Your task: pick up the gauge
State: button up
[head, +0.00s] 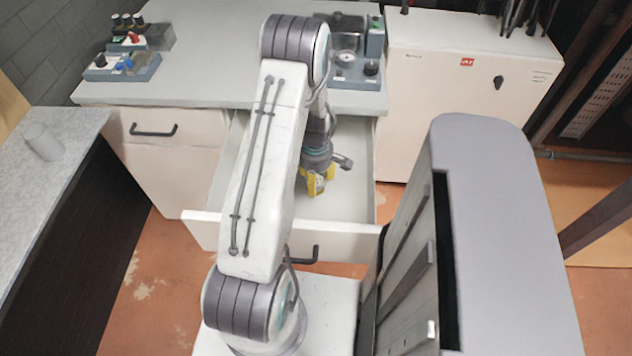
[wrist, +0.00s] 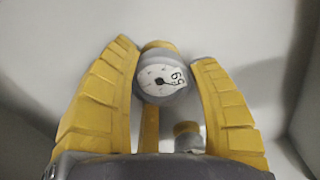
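The gauge (wrist: 160,80) shows in the wrist view as a grey round body with a white dial, a dark needle and dark digits. It is between the two yellow fingers of my gripper (wrist: 166,55). The left finger seems to touch or overlap its edge, and the right finger is very close. I cannot tell whether both press on it. In the head view my gripper (head: 318,182) points down inside the open drawer (head: 345,205), and my arm hides part of that area. The gauge cannot be made out clearly there.
The drawer's front panel (head: 345,243) and side walls surround my gripper. The counter (head: 200,92) above carries devices (head: 125,66) at left and a device with a dial (head: 357,72) at right. A white cabinet (head: 465,80) stands at right, a grey-topped table (head: 75,150) at left.

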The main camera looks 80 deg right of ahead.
jog(key=c, duration=0.8)
jog(key=shift+r, duration=0.1)
